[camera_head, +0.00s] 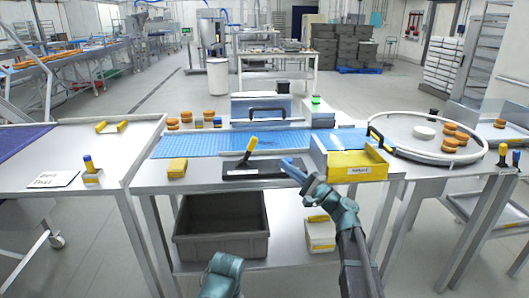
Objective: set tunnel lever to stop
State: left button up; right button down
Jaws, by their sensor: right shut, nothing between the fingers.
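A lever with a yellow grip (251,145) stands on a black base plate (262,172) at the front of the middle table, before the blue conveyor belt. The lever leans to the right at its top. The label on the plate is too small to read. My right gripper (288,164) is shut and empty, over the right end of the plate and to the right of the lever, apart from it. A blue box with a dark handle (268,112) stands over the belt behind. My left gripper is out of view; only a teal part of my arm shows at the bottom.
A yellow bin (357,166) stands just right of my right gripper. A yellow block (177,168) lies to the left. A round table with filled rounds (452,138) is at right.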

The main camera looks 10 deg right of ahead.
aim_at(256, 143)
jog(key=shift+a, duration=0.1)
jog(key=p+x, duration=0.2)
jog(key=x, duration=0.8)
jog(key=shift+f+p, duration=0.1)
jog(key=shift+p, duration=0.3)
jog(key=shift+a+r+n+g+p, duration=0.35)
jog(key=shift+r+n+g+p, duration=0.2)
jog(key=shift+p, duration=0.65)
jog(key=shift+a+r+n+g+h+p, duration=0.35)
jog(key=shift+a+n+g+h+p, duration=0.5)
jog(key=shift+p, duration=1.25)
jog(key=shift+a+r+n+g+h+p, duration=0.45)
jog(key=shift+a+n+p, duration=0.55)
jog(key=shift+a+p, duration=0.8)
jog(key=shift+a+r+n+g+h+p, duration=0.3)
jog(key=shift+a+n+g+h+p, duration=0.5)
jog(key=shift+p, duration=1.55)
jog(key=shift+a, duration=0.25)
jog(key=shift+s, duration=0.1)
